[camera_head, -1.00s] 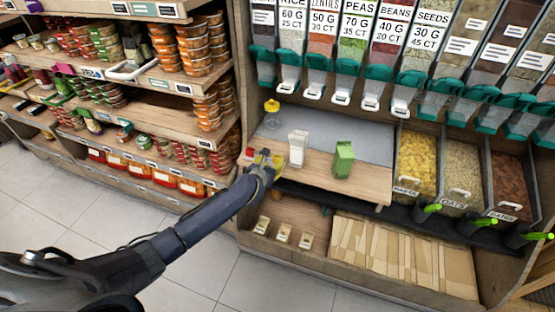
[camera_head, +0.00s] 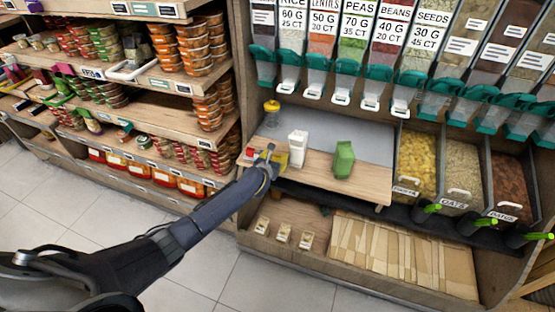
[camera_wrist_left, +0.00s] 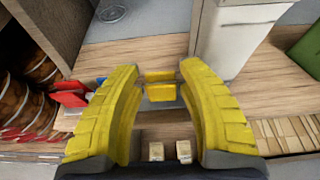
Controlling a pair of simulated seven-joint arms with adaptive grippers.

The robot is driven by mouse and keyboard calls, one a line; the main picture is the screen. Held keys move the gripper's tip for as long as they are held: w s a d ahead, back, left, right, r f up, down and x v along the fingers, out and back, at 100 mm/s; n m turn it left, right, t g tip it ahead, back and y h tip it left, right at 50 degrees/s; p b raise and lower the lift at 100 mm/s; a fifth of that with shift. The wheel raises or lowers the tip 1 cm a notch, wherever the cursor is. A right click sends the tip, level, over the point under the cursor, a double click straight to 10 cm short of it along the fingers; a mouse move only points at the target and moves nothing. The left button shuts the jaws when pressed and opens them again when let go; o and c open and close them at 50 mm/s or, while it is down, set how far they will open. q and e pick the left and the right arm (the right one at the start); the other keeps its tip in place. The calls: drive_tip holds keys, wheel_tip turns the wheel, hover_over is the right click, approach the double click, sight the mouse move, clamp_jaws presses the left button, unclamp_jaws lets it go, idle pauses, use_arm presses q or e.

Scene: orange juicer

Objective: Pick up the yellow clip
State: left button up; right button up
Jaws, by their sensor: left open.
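The yellow clip (camera_wrist_left: 161,86) lies near the front edge of the wooden counter in the left wrist view, between and just beyond my fingertips. In the head view it cannot be told apart clearly from my yellow fingers. My left gripper (camera_wrist_left: 155,78) is open, its two yellow fingers on either side of the clip, with nothing held. In the head view the left gripper (camera_head: 268,155) is at the left front of the counter. My right gripper does not show.
A red clip (camera_wrist_left: 68,92) lies to the left of my fingers. A white carton (camera_head: 298,148) stands just behind the clip and a green bag (camera_head: 343,159) farther right. A yellow-topped jar (camera_head: 271,113) stands behind. The wooden counter (camera_head: 372,184) is bare at the right.

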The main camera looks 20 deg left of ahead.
use_arm(q)
drive_tip(key=shift+c, duration=0.4)
drive_tip(key=c, duration=0.3)
drive_tip(key=shift+c, duration=0.2)
